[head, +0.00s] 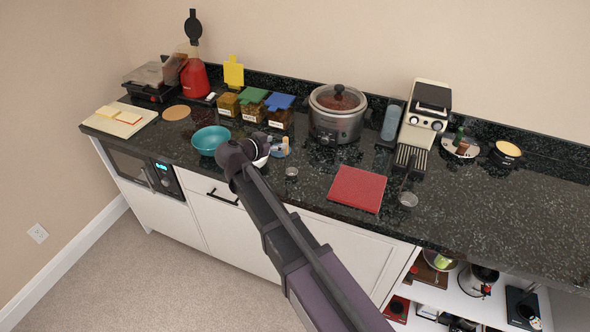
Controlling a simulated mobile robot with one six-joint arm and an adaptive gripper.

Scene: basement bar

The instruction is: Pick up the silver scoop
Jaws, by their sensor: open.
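A small round silver cup-like piece (408,199) lies on the dark counter, right of the red board; it looks like the silver scoop. A thin dark part seems to run up from it toward the coffee machine. A smaller silver cup (291,173) stands left of the red board, so I cannot be fully sure which one is the scoop. My gripper (257,151) is at the far end of my arm, over the counter beside the teal bowl. It is open, apart from both silver pieces and well left of the right-hand one. Its fingers are mostly hidden by my wrist.
The red board (357,188) lies between the silver pieces. A slow cooker (337,121), a coffee machine (426,115) and lidded containers (279,113) stand behind. The teal bowl (208,139) is left of my gripper. The counter's right front (480,210) is clear.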

